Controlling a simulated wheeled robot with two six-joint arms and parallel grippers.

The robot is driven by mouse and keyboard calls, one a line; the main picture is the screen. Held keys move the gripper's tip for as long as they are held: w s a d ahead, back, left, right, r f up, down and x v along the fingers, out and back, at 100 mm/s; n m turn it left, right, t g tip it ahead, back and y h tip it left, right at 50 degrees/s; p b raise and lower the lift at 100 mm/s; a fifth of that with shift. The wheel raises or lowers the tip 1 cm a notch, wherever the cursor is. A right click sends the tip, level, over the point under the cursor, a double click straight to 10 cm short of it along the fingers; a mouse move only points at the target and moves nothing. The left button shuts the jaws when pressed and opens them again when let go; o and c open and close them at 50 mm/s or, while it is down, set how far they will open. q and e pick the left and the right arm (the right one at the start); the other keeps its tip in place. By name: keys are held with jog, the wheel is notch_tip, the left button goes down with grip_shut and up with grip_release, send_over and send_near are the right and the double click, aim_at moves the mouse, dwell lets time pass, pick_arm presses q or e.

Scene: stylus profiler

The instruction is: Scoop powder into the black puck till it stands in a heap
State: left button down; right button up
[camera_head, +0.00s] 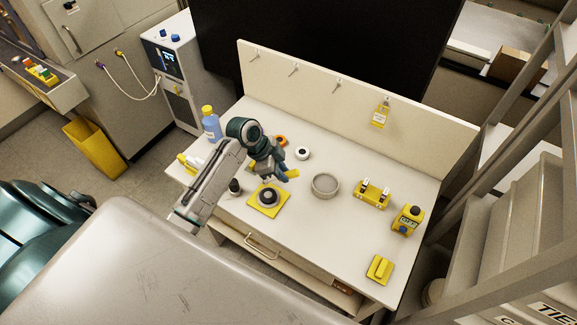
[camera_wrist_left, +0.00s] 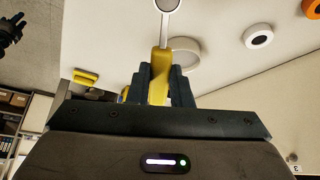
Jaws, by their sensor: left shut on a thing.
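The black puck (camera_head: 268,196) sits on a yellow square plate (camera_head: 258,209) near the table's front edge. I cannot tell how much powder is in it. My left gripper (camera_head: 287,174) is above the table, behind and slightly right of the puck. It is shut on the yellow handle of a scoop (camera_head: 293,174). In the left wrist view the handle (camera_wrist_left: 158,75) stands between the fingers (camera_wrist_left: 158,87), and the scoop's round grey end is cut off by the top edge; its contents are unclear. A round grey dish (camera_head: 325,185) stands to the right of the gripper.
A white ring (camera_head: 302,153) and an orange ring (camera_head: 281,141) lie behind the gripper. A blue bottle (camera_head: 211,125) stands at left. A yellow rack (camera_head: 373,194), a yellow device (camera_head: 407,220) and a yellow block (camera_head: 379,269) stand at right. The table's middle front is clear.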

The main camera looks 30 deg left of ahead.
pick_arm(q)
jog(key=shift+f, duration=0.45)
jog(key=shift+f+b, duration=0.8)
jog(key=shift+f, duration=0.15)
jog(key=shift+f+b, duration=0.35)
jog(key=shift+f, duration=0.35)
pick_arm(e)
notch_tip(320, 180, down, 2)
jog(key=shift+s+f, duration=0.1)
jog(key=shift+f, duration=0.05)
jog(key=shift+r, duration=0.25)
jog(key=shift+a, duration=0.1)
